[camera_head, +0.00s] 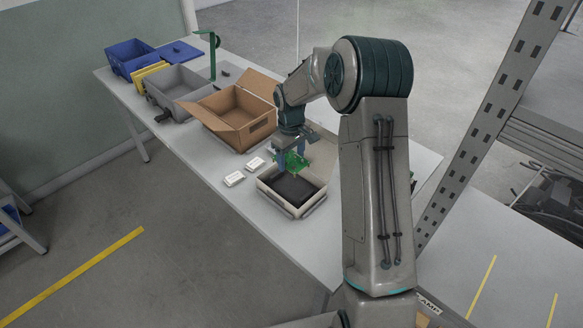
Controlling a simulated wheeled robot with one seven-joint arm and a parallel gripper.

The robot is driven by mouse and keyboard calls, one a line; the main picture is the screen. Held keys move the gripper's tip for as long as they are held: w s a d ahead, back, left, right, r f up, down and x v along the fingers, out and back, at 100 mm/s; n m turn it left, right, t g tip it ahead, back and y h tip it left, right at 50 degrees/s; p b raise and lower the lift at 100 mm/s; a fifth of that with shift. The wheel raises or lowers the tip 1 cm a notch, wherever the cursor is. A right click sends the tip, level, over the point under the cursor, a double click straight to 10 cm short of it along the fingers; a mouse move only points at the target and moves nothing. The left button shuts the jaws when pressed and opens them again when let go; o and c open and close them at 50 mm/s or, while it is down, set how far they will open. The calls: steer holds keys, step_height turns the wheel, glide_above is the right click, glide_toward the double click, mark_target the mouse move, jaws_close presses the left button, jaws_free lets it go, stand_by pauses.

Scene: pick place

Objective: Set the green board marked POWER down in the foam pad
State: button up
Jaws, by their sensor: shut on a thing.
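My gripper (294,154) is shut on a green board (291,162) and holds it above the back part of an open beige case. The dark foam pad (293,188) lies inside the case (279,203), in front of and below the board. The board looks tilted, and the gripper fingers hide part of it. The POWER marking is too small to read. I cannot tell whether the board touches anything below it.
Two small white boxes (234,179) lie on the table (262,228) left of the case. An open cardboard box (231,124) stands behind, with grey (175,98) and blue (128,59) bins farther back. A metal rack post (487,110) rises at the right.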

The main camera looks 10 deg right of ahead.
steer(key=shift+s+a+f, duration=0.1)
steer(key=shift+s+f, duration=0.1)
steer(key=shift+f, duration=1.05)
steer(key=b, duration=0.5)
glide_above(291, 189)
steer(key=shift+w+f, duration=0.15)
steer(key=shift+f, duration=3.15)
steer(key=shift+f+b, duration=0.5)
steer(key=shift+f, duration=0.25)
steer(key=o, duration=1)
steer(key=c, duration=0.3)
steer(key=shift+r, duration=0.15)
